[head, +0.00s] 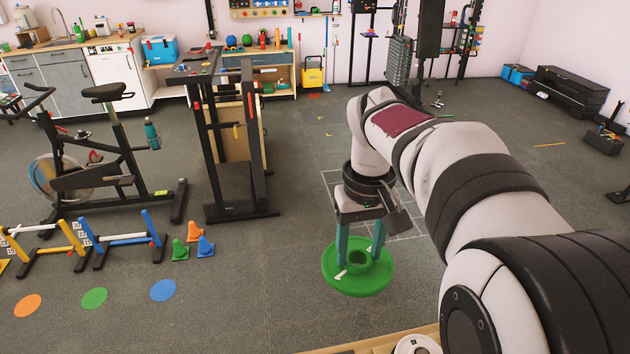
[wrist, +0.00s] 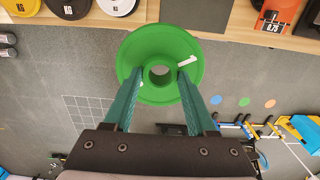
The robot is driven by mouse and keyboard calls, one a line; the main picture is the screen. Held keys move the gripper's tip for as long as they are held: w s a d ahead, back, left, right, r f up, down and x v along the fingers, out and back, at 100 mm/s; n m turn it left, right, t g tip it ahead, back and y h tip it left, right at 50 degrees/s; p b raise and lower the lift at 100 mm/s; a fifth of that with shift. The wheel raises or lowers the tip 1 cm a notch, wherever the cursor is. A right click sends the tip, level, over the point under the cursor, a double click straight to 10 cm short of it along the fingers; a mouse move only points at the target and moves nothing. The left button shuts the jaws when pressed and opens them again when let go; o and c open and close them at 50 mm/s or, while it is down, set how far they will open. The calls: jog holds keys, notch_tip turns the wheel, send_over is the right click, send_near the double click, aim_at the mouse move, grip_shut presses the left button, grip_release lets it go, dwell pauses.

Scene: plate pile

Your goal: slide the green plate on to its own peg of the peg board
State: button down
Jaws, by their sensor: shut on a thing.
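The green plate (head: 357,285) is a round disc with a raised hub and a centre hole. My gripper (head: 358,256) is shut on it, with its two teal fingers pressed on opposite sides of the hub. The plate hangs in the air past the table edge, over the grey floor. In the wrist view the green plate (wrist: 160,38) faces the camera, and its hole shows between the fingertips of my gripper (wrist: 159,75). No peg of the peg board can be made out in either view.
A wooden table edge (wrist: 225,35) runs along the top of the wrist view. Gym equipment stands farther off on the floor.

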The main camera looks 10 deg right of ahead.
jog(key=s+d+f, duration=0.2)
jog(key=s+d, duration=0.1)
jog(key=d, duration=0.5)
jog(key=s+d+f, duration=0.2)
jog(key=s+d, duration=0.1)
jog(key=d, duration=0.6)
jog(key=s+d+f, duration=0.2)
jog(key=s+d, duration=0.2)
jog(key=d, duration=0.5)
jog(key=shift+d+f, duration=0.15)
jog(key=shift+f, duration=0.05)
jog(key=shift+f, duration=0.1)
jog(key=shift+f, duration=3.4)
jog(key=shift+f, duration=2)
jog(key=shift+f, duration=0.15)
